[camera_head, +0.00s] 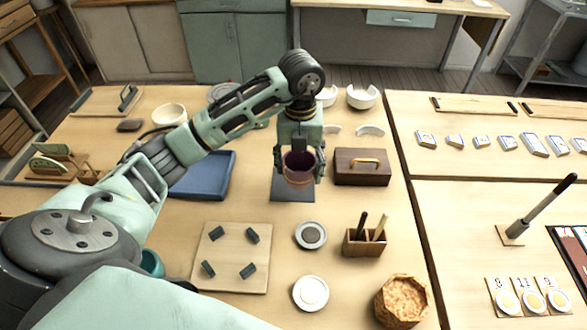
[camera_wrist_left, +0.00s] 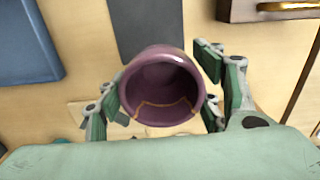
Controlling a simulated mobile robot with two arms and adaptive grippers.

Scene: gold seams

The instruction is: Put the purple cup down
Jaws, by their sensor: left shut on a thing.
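The purple cup (camera_head: 299,168) has a gold seam, which shows inside it in the left wrist view (camera_wrist_left: 162,88). My left gripper (camera_head: 300,172) is shut on the cup, with its fingers on either side. The cup's open mouth faces the wrist camera. In the head view the cup appears in front of a dark grey mat (camera_head: 292,191); part of the mat also shows beyond the cup in the left wrist view (camera_wrist_left: 147,25). I cannot tell whether the cup touches the mat. My right gripper is not in view.
A blue tray (camera_head: 203,175) lies left of the mat, and a wooden box with a brass handle (camera_head: 361,168) stands close on the right. A wooden board with dark blocks (camera_head: 231,257), small dishes (camera_head: 311,235) and a tool holder (camera_head: 364,245) are nearer.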

